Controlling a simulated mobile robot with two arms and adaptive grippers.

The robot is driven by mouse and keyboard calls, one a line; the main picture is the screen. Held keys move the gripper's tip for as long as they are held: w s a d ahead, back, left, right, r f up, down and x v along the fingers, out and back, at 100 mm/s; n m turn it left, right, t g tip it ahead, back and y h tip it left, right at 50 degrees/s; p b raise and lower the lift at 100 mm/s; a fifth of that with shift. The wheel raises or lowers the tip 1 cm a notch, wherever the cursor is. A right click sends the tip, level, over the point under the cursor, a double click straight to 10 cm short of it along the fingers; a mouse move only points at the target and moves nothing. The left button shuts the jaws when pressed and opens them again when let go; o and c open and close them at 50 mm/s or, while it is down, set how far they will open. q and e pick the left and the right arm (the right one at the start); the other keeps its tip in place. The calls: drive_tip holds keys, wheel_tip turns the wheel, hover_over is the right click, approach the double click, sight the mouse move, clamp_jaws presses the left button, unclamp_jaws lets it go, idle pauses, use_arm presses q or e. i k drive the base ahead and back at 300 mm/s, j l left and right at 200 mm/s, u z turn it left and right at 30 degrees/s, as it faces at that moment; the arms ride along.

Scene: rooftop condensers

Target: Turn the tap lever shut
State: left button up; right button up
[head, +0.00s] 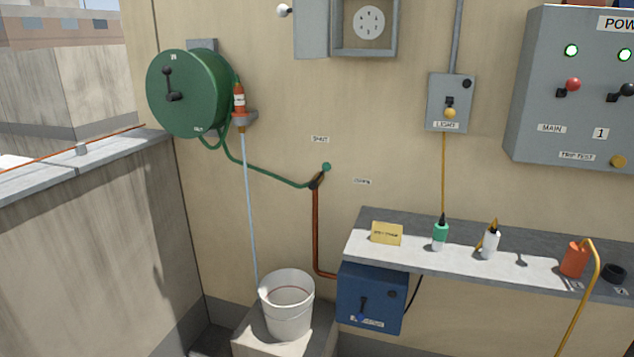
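The tap (315,182) sits on the wall at the top of a copper pipe (316,230), with a green hose (262,172) joined to its left. Its lever, tipped with a green knob (326,167), points up and to the right. A SHUT label (320,139) is above the tap and an OPEN label (362,182) is to its right. The lever points between the two labels. A pale stream of water (248,200) runs from the orange nozzle (239,98) down to a white bucket (288,305). Neither of my grippers is in view.
A green hose reel (188,93) hangs left of the nozzle. A shelf (420,262) with bottles juts out at the lower right, above a blue box (370,300). A LIGHT switch box (450,102) and grey power panel (560,125) are further right. Wall around the tap is clear.

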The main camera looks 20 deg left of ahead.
sight(326, 165)
drive_tip(key=i+j, duration=0.15)
drive_tip(key=i, duration=0.3)
drive_tip(key=i+j, duration=0.1)
drive_tip(key=i, duration=0.35)
